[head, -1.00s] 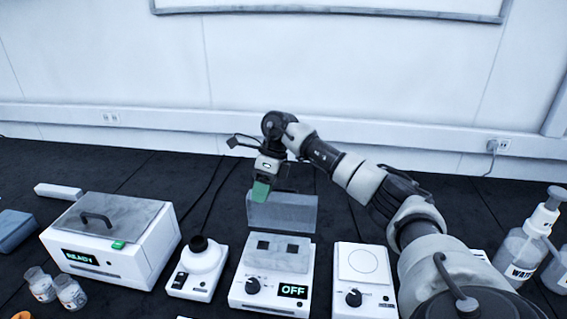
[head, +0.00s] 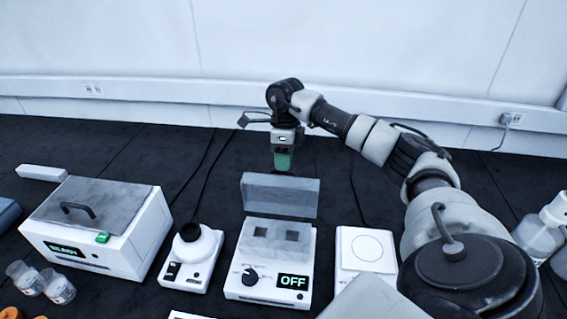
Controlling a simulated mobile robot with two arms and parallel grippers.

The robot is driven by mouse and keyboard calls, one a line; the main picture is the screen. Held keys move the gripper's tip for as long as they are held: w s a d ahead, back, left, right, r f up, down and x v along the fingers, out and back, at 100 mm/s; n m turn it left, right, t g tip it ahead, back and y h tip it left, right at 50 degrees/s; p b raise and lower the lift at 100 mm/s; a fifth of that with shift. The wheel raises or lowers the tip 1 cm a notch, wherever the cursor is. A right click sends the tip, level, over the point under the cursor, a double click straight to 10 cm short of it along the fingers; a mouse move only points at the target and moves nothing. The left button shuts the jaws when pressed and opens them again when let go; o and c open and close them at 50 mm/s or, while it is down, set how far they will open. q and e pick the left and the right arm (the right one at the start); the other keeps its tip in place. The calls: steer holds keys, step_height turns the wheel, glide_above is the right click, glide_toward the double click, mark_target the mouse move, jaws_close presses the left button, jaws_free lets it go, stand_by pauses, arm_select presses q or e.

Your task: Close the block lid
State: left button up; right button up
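The block lid (head: 280,196) is a grey translucent panel standing raised at the rear edge of the white block heater (head: 233,285). My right gripper (head: 283,161) points down, with green fingertips just behind the lid's top edge. The tip ends are partly hidden by the lid, and I cannot tell whether they touch it. The finger gap does not show. My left gripper is out of view.
A white bath reading READY (head: 130,238) with a closed handled lid stands left. A small device with a round top (head: 194,245) and a flat-plate device (head: 366,248) flank the heater. Bottles (head: 540,235) stand right. Open bench lies behind the lid.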

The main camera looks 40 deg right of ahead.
mark_target(282, 190)
steer(key=shift+s+a+f, duration=0.1)
steer(key=shift+a+f, duration=0.1)
steer(key=shift+f, duration=0.9)
jaws_close()
